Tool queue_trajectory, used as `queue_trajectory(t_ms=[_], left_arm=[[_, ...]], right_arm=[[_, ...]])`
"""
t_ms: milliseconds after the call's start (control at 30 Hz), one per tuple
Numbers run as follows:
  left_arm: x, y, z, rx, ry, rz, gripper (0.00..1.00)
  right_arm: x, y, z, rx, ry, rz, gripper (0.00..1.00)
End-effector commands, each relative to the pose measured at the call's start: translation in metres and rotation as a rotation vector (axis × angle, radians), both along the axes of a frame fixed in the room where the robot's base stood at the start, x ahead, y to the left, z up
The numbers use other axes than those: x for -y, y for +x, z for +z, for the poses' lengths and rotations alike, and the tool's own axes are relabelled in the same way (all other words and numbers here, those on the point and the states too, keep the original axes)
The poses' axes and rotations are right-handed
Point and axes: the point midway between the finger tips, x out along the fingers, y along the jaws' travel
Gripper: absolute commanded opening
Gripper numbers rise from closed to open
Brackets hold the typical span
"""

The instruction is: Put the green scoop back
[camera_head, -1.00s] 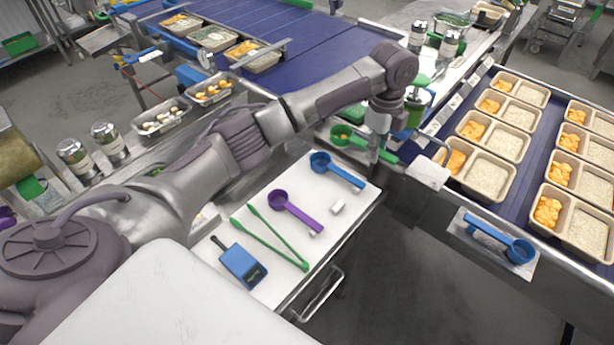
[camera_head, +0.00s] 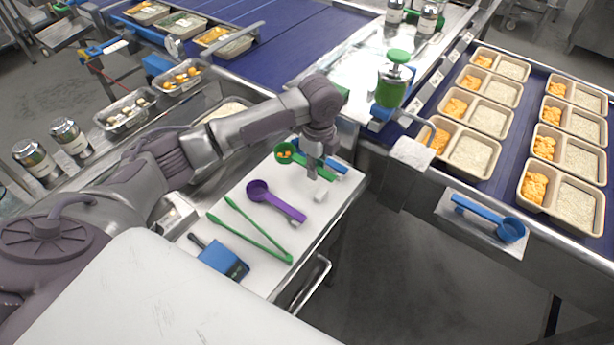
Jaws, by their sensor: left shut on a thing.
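The green scoop (camera_head: 284,152) is at the far end of the white-topped cart (camera_head: 232,187), with a few orange pieces in its bowl. My left gripper (camera_head: 318,173) is shut on its handle. I cannot tell whether the scoop touches the cart top or hangs just above it. The blue scoop on the cart is mostly hidden behind the gripper and the green scoop. A purple scoop (camera_head: 272,200) lies just nearer on the cart. My right gripper is not in view.
At right, a conveyor carries several trays (camera_head: 470,150) of rice and orange food.

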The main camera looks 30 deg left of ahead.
Motion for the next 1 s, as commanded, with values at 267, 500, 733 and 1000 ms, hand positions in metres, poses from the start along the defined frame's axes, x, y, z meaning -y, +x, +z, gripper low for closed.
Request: queue_trajectory(t_ms=[267,500,733,1000], left_arm=[[-0.013,-0.016,-0.018,-0.001,-0.001,-0.001,0.0],[-0.013,-0.016,-0.049,0.0,0.0,0.0,0.0],[-0.013,-0.015,-0.053,0.002,0.0,-0.001,0.0],[-0.013,-0.015,-0.054,0.002,0.0,-0.001,0.44]], right_arm=[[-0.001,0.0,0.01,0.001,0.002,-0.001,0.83],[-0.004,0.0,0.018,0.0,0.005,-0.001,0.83],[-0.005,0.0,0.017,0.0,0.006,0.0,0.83],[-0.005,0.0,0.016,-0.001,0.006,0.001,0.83]])
